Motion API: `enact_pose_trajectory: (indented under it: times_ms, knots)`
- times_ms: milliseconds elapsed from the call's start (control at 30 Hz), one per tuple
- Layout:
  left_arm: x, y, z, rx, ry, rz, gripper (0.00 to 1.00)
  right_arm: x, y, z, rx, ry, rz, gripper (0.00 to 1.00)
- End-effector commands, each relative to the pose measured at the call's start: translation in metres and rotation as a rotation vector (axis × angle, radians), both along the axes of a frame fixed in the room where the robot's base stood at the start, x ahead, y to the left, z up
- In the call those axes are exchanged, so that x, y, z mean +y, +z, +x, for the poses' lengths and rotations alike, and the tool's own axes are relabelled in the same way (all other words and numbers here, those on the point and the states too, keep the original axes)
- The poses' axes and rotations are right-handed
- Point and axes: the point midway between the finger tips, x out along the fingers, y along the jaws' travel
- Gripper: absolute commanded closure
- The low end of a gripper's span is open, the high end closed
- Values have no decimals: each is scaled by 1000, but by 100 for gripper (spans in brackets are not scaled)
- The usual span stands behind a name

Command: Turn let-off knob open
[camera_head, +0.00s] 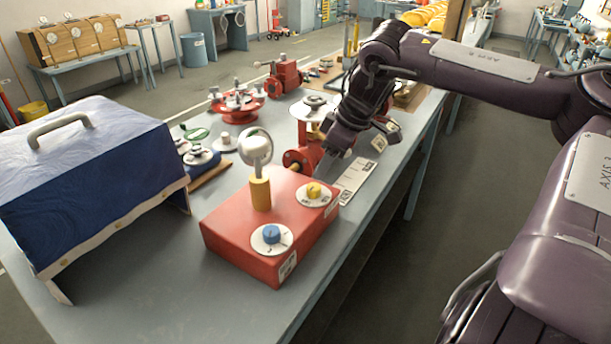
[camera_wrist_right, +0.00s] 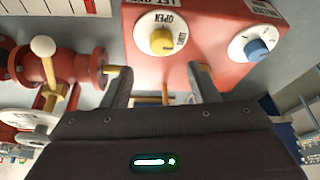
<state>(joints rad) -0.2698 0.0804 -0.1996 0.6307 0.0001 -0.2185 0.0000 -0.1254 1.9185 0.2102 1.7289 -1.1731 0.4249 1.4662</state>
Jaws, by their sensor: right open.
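The let-off knob (camera_head: 314,189) is yellow on a white dial, on top of a red box (camera_head: 235,228) on the bench. In the right wrist view the yellow knob (camera_wrist_right: 162,41) shows beside the word OPEN, with part of a LET OFF label at the picture's top. My right gripper (camera_head: 322,163) is just behind the box's far end, apart from the knob. In the wrist view its two fingers (camera_wrist_right: 161,75) are spread, with the knob beyond the tips and nothing gripped. My left gripper is out of view.
A blue knob (camera_head: 271,234) is on the same box, near a white round gauge on a yellow stem (camera_head: 260,193). A blue-covered case (camera_head: 90,170) stands left. A red flanged valve (camera_head: 298,158) is close beside my right gripper. The bench's front left is clear.

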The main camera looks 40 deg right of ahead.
Motion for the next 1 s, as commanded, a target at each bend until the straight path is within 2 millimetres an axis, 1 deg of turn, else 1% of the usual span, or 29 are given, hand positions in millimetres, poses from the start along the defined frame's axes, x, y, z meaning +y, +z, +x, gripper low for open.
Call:
enact_pose_trajectory:
  times_ms: [200, 300, 367, 433, 600, 700, 800, 967, 1000]
  knots:
    - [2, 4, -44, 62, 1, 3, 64, 5, -26, 8, 7, 0, 1, 46]
    - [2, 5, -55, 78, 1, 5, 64, 7, -40, 13, 6, 0, -1, 46]
    - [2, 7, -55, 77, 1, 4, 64, 9, -47, 16, 6, 0, 1, 46]
    - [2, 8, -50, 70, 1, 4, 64, 10, -54, 19, 5, 0, 0, 46]
    - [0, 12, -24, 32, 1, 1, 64, 12, -66, 23, 2, 0, 0, 46]
    - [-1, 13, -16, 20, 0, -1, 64, 13, -69, 25, 1, 0, 0, 46]
    - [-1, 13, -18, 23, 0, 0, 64, 13, -70, 25, 0, 0, 0, 46]
    - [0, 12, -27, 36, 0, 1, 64, 13, -70, 25, -1, 0, 0, 46]
    - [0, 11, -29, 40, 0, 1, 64, 13, -70, 25, -1, 0, 0, 50]
